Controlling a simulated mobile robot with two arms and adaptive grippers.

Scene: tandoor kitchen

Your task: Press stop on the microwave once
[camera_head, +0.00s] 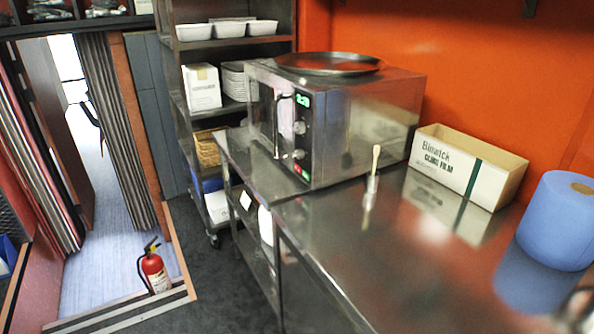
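The microwave (365,115) is a stainless steel box on the metal counter, with its front turned to the left. Its door, with a vertical handle (277,125), looks closed. The control panel beside the door has a lit green display (303,100), two round knobs (299,127), and small red and green buttons (301,172) at the bottom. The button labels are too small to read, so I cannot tell which one is stop. Neither of my grippers can be made out in the head view.
A round metal tray (328,64) lies on the microwave. The steel counter (350,245) holds a wooden-handled utensil (373,175), a cling film box (465,165) and a blue paper roll (558,225). A shelf rack (175,95) stands behind. A fire extinguisher (154,268) stands near the doorway at left.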

